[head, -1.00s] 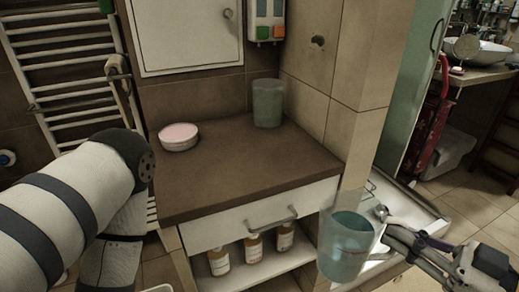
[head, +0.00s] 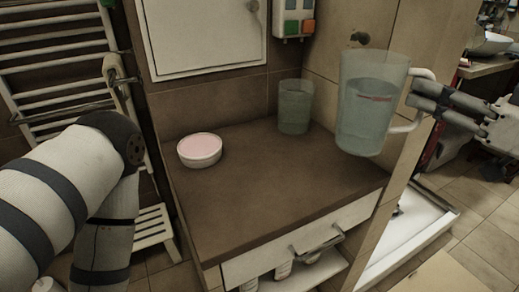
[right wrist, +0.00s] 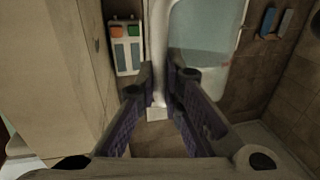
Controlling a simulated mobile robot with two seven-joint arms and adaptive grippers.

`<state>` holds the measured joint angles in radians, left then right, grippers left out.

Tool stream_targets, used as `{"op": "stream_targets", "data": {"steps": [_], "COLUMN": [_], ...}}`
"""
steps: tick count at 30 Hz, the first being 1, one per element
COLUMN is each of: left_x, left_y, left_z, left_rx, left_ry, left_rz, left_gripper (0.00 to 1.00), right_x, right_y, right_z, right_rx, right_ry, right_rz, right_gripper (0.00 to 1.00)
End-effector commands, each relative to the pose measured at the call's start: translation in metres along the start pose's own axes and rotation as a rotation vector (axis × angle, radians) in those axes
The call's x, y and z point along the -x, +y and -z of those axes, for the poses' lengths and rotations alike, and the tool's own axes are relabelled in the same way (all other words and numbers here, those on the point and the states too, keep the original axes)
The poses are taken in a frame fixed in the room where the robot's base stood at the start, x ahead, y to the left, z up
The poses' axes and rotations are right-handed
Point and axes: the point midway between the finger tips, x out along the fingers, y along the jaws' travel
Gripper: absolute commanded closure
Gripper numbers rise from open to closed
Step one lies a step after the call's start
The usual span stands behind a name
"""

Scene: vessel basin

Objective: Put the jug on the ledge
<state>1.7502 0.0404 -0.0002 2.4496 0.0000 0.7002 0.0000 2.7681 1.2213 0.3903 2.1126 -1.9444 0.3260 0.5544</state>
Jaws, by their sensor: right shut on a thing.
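The jug (head: 366,130) is clear, bluish and has a white handle; it holds some liquid. It is about upright in the air, in front of the tiled wall at the right end of the brown ledge top (head: 270,195). My right gripper (head: 424,101) is shut on the jug's handle from the right. In the right wrist view the handle (right wrist: 159,50) runs between the fingers (right wrist: 162,95), with the jug body (right wrist: 205,45) behind. My left arm shows at the left, but its gripper is out of view.
A white round bowl with pinkish contents (head: 199,150) stands at the ledge's left. A bluish tumbler (head: 295,106) stands at its back right. The middle and front of the top are clear. A drawer handle (head: 318,243) juts out below.

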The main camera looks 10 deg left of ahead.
Motion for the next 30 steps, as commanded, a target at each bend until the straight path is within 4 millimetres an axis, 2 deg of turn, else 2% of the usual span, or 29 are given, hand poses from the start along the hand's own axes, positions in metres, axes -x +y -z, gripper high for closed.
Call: {"op": "stream_targets", "data": {"steps": [5,8,11,13,15,18,25,30], "left_x": [-0.001,-0.012,-0.014,-0.019,-0.030,-0.042,-0.052,-0.072], "left_y": [0.000,0.000,0.000,-0.001,-0.001,-0.002,-0.002,-0.003], "left_z": [-0.002,-0.011,-0.012,-0.017,-0.026,-0.035,-0.043,-0.057], "left_rx": [-0.001,-0.001,0.000,0.000,0.000,0.000,0.000,-0.001], "left_ry": [-0.006,-0.045,-0.052,-0.070,-0.108,-0.144,-0.176,-0.231], "left_rz": [0.000,0.001,0.002,0.002,0.004,0.006,0.007,0.010], "left_gripper": [0.41,0.41,0.41,0.41,0.41,0.41,0.41,0.41], "right_x": [-0.022,-0.042,-0.066,-0.086,-0.098,-0.111,-0.125,-0.128], "right_y": [-0.012,-0.018,-0.031,-0.039,-0.043,-0.048,-0.055,-0.055], "right_z": [-0.013,-0.026,-0.037,-0.048,-0.070,-0.089,-0.102,-0.136], "right_rx": [-0.010,-0.011,-0.006,-0.006,-0.014,-0.014,-0.005,-0.010], "right_ry": [-0.004,-0.007,-0.011,-0.009,-0.013,-0.011,-0.002,-0.006], "right_rz": [0.006,0.007,0.009,0.010,0.006,0.004,0.002,-0.001], "right_gripper": [1.00,1.00,1.00,1.00,1.00,1.00,1.00,1.00]}}
